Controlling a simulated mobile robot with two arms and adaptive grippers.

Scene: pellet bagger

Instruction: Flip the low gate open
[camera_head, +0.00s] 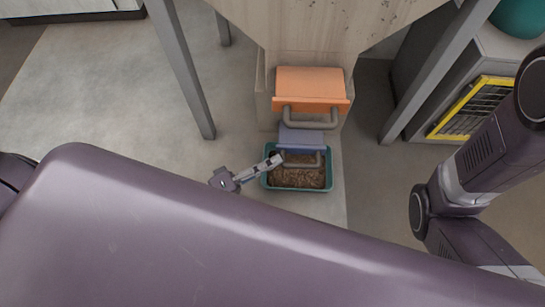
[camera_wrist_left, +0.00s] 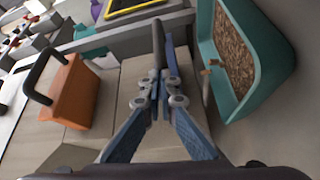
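The low gate (camera_head: 302,138) is a blue-purple flap with a grey bar handle (camera_head: 318,158), below the orange upper gate (camera_head: 310,85) on the hopper. It hangs over the back of a teal bin (camera_head: 296,189) of brown pellets. My left gripper (camera_head: 277,158) reaches in from the left, its tips at the left end of the low handle. In the left wrist view my left gripper (camera_wrist_left: 160,88) has its fingers drawn together. Contact with the handle and anything between the tips are unclear. My right gripper is out of view.
Grey frame legs (camera_head: 183,70) stand on either side of the hopper (camera_head: 330,30). A yellow-edged grille (camera_head: 475,108) is on a cabinet at the right. The orange gate's handle (camera_head: 310,122) juts out just above the low gate.

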